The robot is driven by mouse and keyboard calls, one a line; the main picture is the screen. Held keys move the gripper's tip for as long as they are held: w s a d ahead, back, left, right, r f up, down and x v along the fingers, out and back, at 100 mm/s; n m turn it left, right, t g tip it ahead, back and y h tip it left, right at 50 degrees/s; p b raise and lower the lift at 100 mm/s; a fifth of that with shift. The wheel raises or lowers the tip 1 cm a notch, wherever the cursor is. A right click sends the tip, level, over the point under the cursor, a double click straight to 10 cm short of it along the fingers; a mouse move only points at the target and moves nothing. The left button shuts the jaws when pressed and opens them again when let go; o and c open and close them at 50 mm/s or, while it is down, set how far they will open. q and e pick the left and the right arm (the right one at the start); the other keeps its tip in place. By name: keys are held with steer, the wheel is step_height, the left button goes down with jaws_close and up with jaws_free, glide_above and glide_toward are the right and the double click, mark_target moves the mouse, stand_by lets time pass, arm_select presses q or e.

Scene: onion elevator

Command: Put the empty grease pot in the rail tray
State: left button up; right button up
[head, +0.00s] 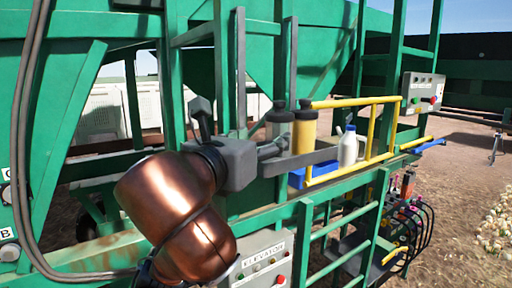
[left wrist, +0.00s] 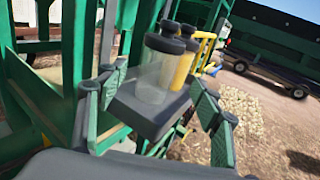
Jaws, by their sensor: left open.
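A clear, empty-looking pot with a dark lid (head: 280,124) stands at the left of a yellow-filled pot (head: 304,131) on a dark grey shelf (head: 318,158). In the left wrist view the clear pot (left wrist: 153,78) stands upright on the shelf (left wrist: 147,113), with the yellow pot (left wrist: 183,68) behind it. My left gripper (head: 242,126) is open and empty. Its fingers (left wrist: 158,82) frame the clear pot in the wrist view; contact is not visible. A blue tray (head: 297,179) shows partly below the shelf by the yellow rail; its inside is mostly hidden. My right gripper is out of view.
A white bottle (head: 348,146) stands right of the pots, behind the yellow rail (head: 371,128). Green posts and beams crowd the left and back. An elevator control box (head: 263,262) is below, and another button box (head: 423,92) is at right.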

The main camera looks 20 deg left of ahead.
arm_select(q)
steer(key=shift+s+a, duration=0.1)
steer(key=shift+s, duration=0.95)
